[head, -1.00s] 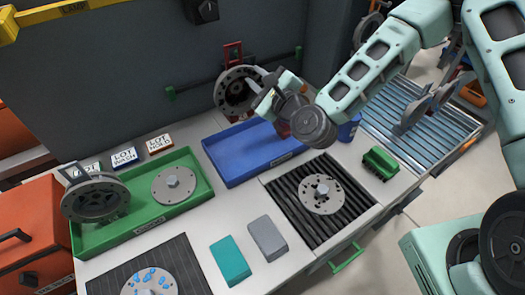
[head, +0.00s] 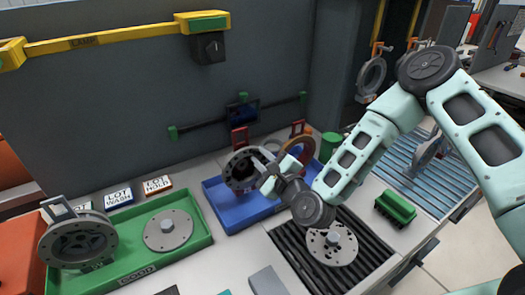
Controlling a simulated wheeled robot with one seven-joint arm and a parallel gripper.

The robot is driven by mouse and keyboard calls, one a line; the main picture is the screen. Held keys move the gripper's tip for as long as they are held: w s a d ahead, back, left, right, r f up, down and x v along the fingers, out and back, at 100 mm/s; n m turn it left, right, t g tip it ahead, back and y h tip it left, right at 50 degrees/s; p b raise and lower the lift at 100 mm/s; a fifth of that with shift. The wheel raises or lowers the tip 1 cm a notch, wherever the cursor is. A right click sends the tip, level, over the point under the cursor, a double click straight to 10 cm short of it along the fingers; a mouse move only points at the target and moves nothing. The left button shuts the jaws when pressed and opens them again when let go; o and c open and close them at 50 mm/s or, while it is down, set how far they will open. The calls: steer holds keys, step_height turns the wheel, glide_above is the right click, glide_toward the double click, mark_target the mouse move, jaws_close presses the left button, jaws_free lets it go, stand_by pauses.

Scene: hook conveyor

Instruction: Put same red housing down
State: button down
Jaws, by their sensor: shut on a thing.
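The red-handled grey ring housing (head: 233,180) is upright, with its red bracket (head: 239,138) on top. My gripper (head: 260,167) is shut on its right side and holds it over the left part of the blue tray (head: 238,221). I cannot tell whether its lower edge touches the tray floor. A second ring housing with a red bracket (head: 297,129) stands at the tray's right end, partly hidden behind my gripper and arm.
A green tray (head: 206,238) at left holds a flanged disc (head: 168,231) and a dark-grey housing (head: 78,241). A black slatted rack (head: 290,247) with another disc (head: 332,245) lies in front. A green block (head: 395,208) sits at right. LOT signs stand behind the green tray.

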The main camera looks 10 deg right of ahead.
steer(key=shift+f, duration=1.95)
steer(key=shift+f, duration=0.15)
steer(key=c, duration=1.3)
jaws_free()
steer(key=shift+f, duration=0.15)
steer(key=shift+o, duration=0.2)
